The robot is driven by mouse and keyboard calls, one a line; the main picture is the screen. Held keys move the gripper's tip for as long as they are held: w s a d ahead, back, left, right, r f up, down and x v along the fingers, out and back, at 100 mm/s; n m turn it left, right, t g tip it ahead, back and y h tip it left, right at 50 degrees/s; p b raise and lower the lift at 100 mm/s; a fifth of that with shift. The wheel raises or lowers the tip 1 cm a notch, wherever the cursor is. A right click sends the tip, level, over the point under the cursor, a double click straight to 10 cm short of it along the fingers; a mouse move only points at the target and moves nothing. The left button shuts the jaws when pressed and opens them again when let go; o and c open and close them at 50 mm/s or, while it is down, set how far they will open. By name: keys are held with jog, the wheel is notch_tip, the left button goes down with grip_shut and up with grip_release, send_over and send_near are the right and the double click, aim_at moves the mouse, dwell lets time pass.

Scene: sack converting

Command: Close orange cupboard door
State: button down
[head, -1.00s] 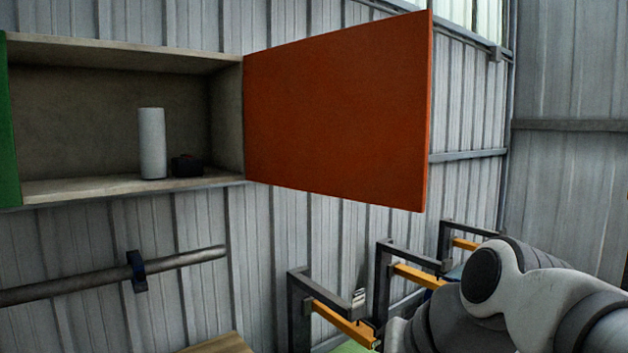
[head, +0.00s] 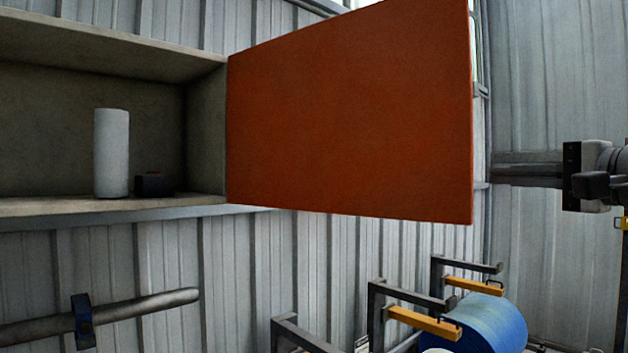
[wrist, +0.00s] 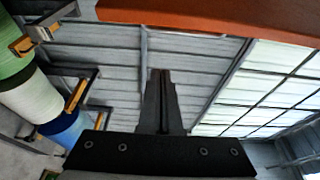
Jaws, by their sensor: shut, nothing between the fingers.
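The orange cupboard door (head: 350,120) stands wide open, hinged at the right side of the open cupboard (head: 206,130) and swung out from it. My gripper (head: 494,172) is at the right in the head view, level with the lower half of the door. Its shut, empty fingers point left at the door's free outer edge, with a narrow gap in the picture. In the wrist view the shut fingers (wrist: 160,74) point up towards the orange door (wrist: 215,16), whose edge crosses the top. Depth between fingertips and door is hard to tell.
A white cylinder (head: 112,153) and a small dark object (head: 154,184) stand inside the cupboard. Below are a wall-mounted bar (head: 140,307) and brackets with yellow arms (head: 425,322) and a blue roll (head: 490,322). Space right of the door is clear apart from my arm.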

aim_at(458, 176)
jog(key=shift+w+a+p, duration=0.6)
jog(key=shift+w+a, duration=1.85)
jog(key=shift+a, duration=0.15)
